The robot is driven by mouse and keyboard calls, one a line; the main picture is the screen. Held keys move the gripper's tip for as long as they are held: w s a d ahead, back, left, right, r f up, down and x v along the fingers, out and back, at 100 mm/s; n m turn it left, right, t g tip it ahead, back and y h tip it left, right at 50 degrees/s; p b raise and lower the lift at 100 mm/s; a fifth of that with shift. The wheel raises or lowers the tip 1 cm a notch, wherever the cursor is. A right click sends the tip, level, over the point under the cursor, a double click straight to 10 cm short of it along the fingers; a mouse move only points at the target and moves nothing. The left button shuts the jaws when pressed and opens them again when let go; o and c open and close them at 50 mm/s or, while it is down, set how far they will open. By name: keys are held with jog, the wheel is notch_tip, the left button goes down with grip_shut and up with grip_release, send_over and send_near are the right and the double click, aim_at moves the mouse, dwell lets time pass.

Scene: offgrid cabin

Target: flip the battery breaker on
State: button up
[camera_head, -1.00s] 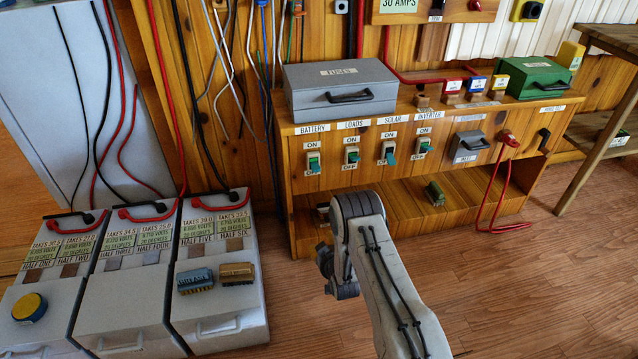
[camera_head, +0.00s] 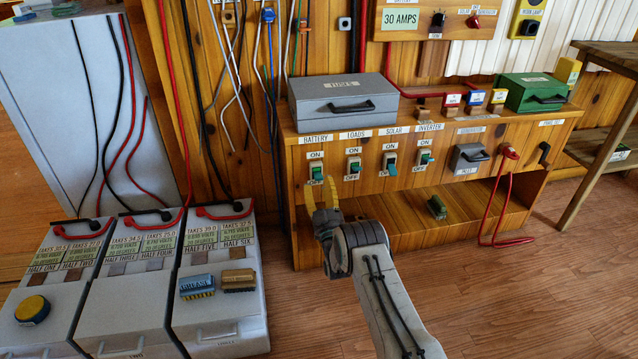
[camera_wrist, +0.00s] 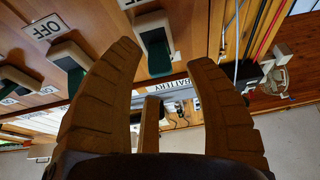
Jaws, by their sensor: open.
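The battery breaker (camera_head: 316,171) is a green toggle in a pale housing at the left end of the wooden panel, under the "BATTERY" label (camera_head: 316,138). An ON label is above it and an OFF label below. The toggle's exact position is hard to tell. My gripper (camera_head: 322,195) is open, its yellow fingers pointing up just below this breaker. In the wrist view, a green toggle (camera_wrist: 154,50) shows between the spread fingers of my gripper (camera_wrist: 165,57), beyond their tips. Nothing is held, and I cannot tell whether a fingertip touches it.
Loads (camera_head: 353,165), solar (camera_head: 391,163) and inverter (camera_head: 425,158) breakers line up to the right. A grey fuse box (camera_head: 345,100) sits on top. Grey battery cases (camera_head: 215,320) stand at the left. A red cable (camera_head: 497,205) hangs at right. The floor ahead is mostly clear.

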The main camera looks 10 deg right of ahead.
aim_at(317, 174)
jog(key=shift+b+x, duration=0.5)
jog(key=shift+x, duration=1)
jog(key=shift+c, duration=0.2)
grip_shut()
